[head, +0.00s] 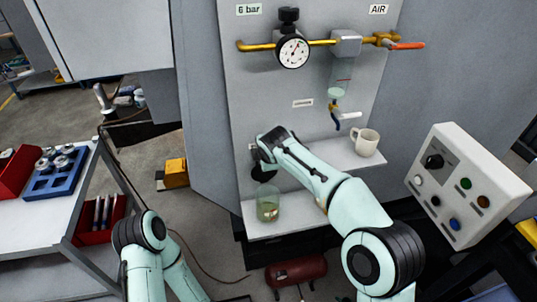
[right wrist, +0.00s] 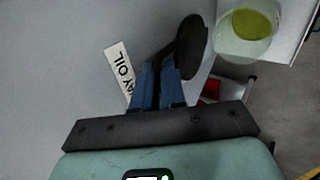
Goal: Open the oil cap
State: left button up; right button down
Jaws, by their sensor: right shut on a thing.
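The oil cap (right wrist: 192,45) shows in the right wrist view as a dark round disc with a dark narrow part running down to the left, beside a white label reading "...AY OIL" (right wrist: 120,68). My right gripper (right wrist: 160,72) has its blue fingers close together on that narrow part, so it is shut on the cap. In the head view the dark cap (head: 263,173) shows just below my right wrist, at the grey panel; the fingertips there are hidden by my arm. Whether the filler opening is uncovered cannot be seen. My left arm is at the bottom left; its gripper is out of frame.
A clear jar with greenish liquid (head: 268,205) stands on the shelf below the cap; it also shows in the right wrist view (right wrist: 235,45). A white mug (head: 366,142) stands to the right. Above are a gauge (head: 292,52) and a yellow pipe. A control box (head: 465,190) is right.

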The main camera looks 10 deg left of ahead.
pick_arm(q)
jog(key=shift+s, duration=0.1)
pick_arm(e)
jog(key=shift+s+d+f, duration=0.2)
jog(key=shift+f, duration=0.5)
jog(key=c, duration=1.3)
grip_release()
pick_arm(q)
jog(key=shift+s+f+b, duration=0.5)
jog(key=shift+s+f, duration=0.15)
jog(key=shift+s, duration=0.1)
pick_arm(e)
jog(key=v, duration=0.9)
jog(key=w+r+v, duration=0.1)
jog(key=v, duration=0.4)
jog(key=shift+s+a, duration=0.15)
jog(key=shift+a, duration=0.1)
